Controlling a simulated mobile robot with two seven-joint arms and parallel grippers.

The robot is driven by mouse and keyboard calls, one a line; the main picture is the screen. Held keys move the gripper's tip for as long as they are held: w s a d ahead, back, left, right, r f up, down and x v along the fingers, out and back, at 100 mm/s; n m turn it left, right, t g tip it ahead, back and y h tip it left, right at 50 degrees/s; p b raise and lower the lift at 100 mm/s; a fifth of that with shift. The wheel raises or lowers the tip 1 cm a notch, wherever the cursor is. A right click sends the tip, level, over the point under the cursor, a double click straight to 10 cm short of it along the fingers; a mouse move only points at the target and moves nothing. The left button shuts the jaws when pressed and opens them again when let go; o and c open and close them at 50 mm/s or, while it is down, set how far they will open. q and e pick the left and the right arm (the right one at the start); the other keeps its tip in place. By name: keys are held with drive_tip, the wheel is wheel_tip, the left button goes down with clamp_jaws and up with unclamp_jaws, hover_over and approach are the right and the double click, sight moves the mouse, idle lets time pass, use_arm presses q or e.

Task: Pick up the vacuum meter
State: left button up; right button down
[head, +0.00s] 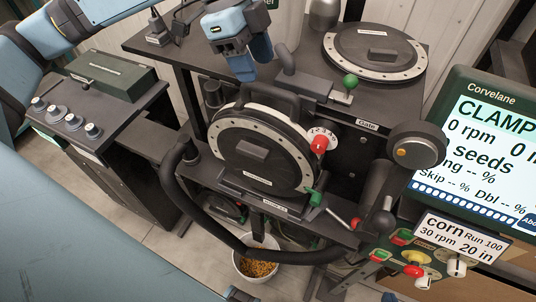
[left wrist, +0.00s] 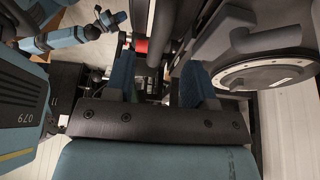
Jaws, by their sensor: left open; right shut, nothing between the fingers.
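The vacuum meter (head: 238,167) is a round black housing with a pale dotted ring and a red numbered knob (head: 319,143). It stands tilted in a black stand, a dark handle (head: 272,92) along its top. My left gripper (head: 241,72) is open just above and behind this handle. In the left wrist view its blue fingers (left wrist: 158,85) are apart, with dark bars beyond them; I cannot tell whether they touch. A small blue arm at upper left there seems to be my right, with its gripper (left wrist: 110,19) shut and empty, away from the meter.
A similar round disc (head: 376,57) lies on the back table. A green-knobbed lever (head: 349,82) stands right of my left gripper. A thick black hose (head: 185,205) loops in front, above a bowl of seeds (head: 257,262). A screen (head: 480,140) stands at right.

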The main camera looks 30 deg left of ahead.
sight(263, 84)
use_arm(q)
drive_tip(key=x, duration=0.4)
drive_tip(key=shift+s+f, duration=0.2)
drive_tip(key=shift+f, duration=0.2)
drive_tip(key=shift+w+d+f, duration=0.1)
drive_tip(key=shift+d+f, duration=0.15)
drive_tip(key=shift+f, duration=0.15)
clamp_jaws()
idle(0.7)
drive_tip(key=shift+r, duration=0.1)
